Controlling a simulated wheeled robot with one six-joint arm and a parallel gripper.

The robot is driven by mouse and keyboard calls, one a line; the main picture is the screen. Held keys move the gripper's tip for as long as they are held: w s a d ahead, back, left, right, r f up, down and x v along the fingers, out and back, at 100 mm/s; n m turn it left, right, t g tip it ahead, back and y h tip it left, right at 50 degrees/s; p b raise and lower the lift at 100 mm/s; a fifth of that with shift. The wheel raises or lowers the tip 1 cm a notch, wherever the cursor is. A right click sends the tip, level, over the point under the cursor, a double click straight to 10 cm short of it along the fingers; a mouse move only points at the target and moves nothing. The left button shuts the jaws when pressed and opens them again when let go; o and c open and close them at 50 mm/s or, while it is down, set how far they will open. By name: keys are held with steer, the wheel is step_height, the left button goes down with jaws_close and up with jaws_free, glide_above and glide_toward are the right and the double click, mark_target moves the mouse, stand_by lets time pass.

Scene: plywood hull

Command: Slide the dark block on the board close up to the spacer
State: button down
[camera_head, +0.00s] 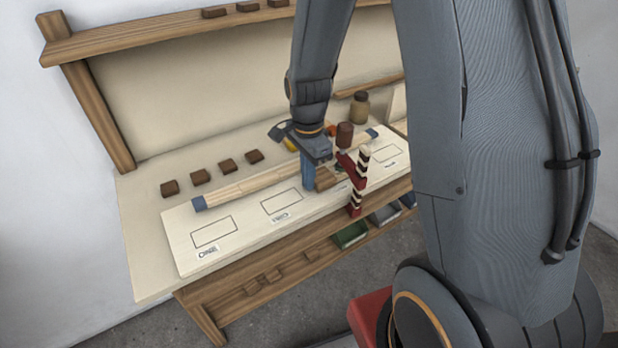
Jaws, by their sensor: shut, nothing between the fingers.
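A pale board (245,213) with outlined, labelled rectangles lies along the front of the bench. My gripper (308,187) points down over the board with its blue fingers shut and empty. A brown block (326,178) sits on the board just right of the fingers; I cannot tell if they touch. Its far side and the board behind the fingers are partly hidden. A red piece with a dark-and-cream striped post (362,158) stands right of the block near the board's front edge. I cannot tell which piece is the spacer.
A brown jar (359,108) stands at the back. A green bin (350,235) hangs below the front edge. The board's left part is clear.

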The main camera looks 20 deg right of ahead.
steer(key=a, duration=0.2)
steer(key=a+p, duration=0.1)
steer(key=a, duration=0.1)
steer(key=shift+s+r, duration=0.3)
steer(key=shift+s, duration=0.1)
step_height(320, 180, up, 9)
steer(key=b, duration=0.2)
steer(key=shift+r, duration=0.2)
steer(key=s+d+f+n+t, duration=0.1)
steer(key=s+d+n, duration=0.3)
steer(key=s+n, duration=0.6)
steer(key=shift+s+d+f+n+b, duration=0.15)
steer(key=shift+s+f+n+b, duration=0.35)
steer(key=shift+n, duration=2.1)
steer(key=shift+w, duration=0.1)
